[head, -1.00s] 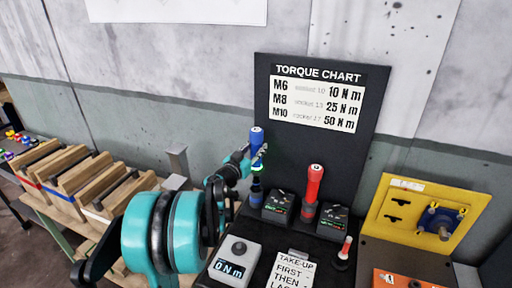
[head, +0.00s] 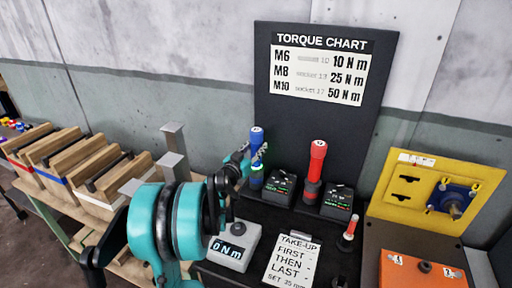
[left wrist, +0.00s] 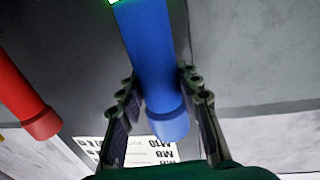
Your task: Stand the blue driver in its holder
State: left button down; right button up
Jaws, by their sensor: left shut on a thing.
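The blue driver (head: 256,138) stands upright at the left of the dark bench, before the torque chart board. My left gripper (head: 258,157) is shut on it; in the left wrist view its fingers (left wrist: 158,88) lie on either side of the blue barrel (left wrist: 150,45). A lit green band shows on the driver just below the fingers. The driver's lower end and its holder are largely hidden behind my gripper and arm, so I cannot tell how deep it sits. My right gripper is not in view.
A red driver (head: 317,160) stands upright to the right, with small black boxes (head: 280,188) between. A grey meter (head: 235,246) reading 0 N m and a take-up card (head: 292,262) lie in front. A yellow panel (head: 405,205) stands far right.

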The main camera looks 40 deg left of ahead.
pick_arm(q)
jog(key=shift+f, duration=0.15)
dwell(0.5)
jog(key=c, duration=1)
grip_release()
jog(key=s+d, duration=0.2)
jog(key=s, duration=1)
jog(key=d+r+n+g+y, duration=0.1)
jog(key=d+r+n+y, duration=0.2)
jog(key=d+r+y, duration=0.3)
jog(key=s+d+f+m+g+h, duration=0.1)
jog(key=s+d+f+g+h, duration=0.2)
jog(key=d, duration=0.5)
jog(key=s+d+f+m+g+h, duration=0.2)
jog(key=s+d+f+g+h, duration=0.1)
jog(key=s+d+f, duration=0.3)
jog(key=s+d+f+m+g+h, duration=0.2)
jog(key=d+f, duration=0.5)
jog(key=d, duration=0.4)
jog(key=shift+s+d+f+g+h, duration=0.25)
jog(key=shift+s+g, duration=0.2)
jog(key=shift+s, duration=0.25)
jog(key=shift+s+d+g+h, duration=0.15)
jog(key=shift+s+g+h, duration=0.25)
jog(key=shift+s, duration=0.25)
